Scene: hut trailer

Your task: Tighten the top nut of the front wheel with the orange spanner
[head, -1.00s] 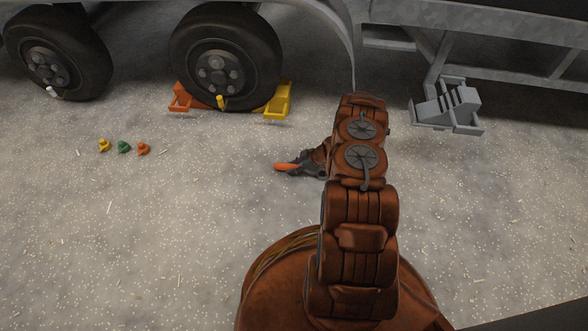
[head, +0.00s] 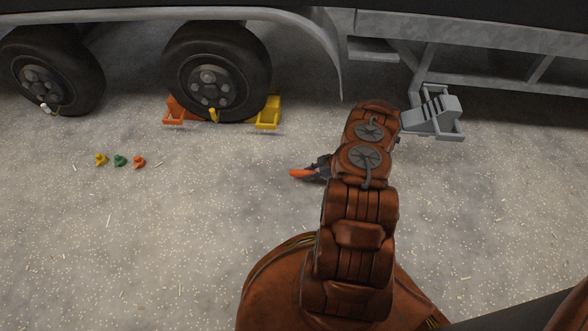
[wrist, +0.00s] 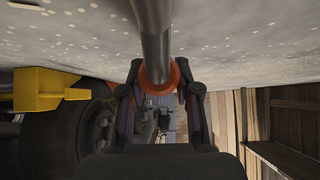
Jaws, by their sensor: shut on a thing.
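My gripper (head: 320,168) is shut on the orange spanner (head: 301,173) and holds it over the gravel, with the orange end pointing left in the head view. In the wrist view, my gripper (wrist: 160,85) has its fingers on both sides of the spanner's grey shaft and orange collar (wrist: 153,35). Two dark wheels stand under the trailer. The right one (head: 247,84) sits between chocks and has a ring of grey nuts (head: 208,76) on its hub. The spanner is well apart from it. The wheel also shows in the wrist view (wrist: 55,140).
An orange chock (head: 176,113) and a yellow chock (head: 268,115) flank the right wheel. A second wheel (head: 88,75) stands left. Yellow, green and orange small pieces (head: 120,160) lie on the gravel. A grey metal piece (head: 435,115) is at right. Gravel between is open.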

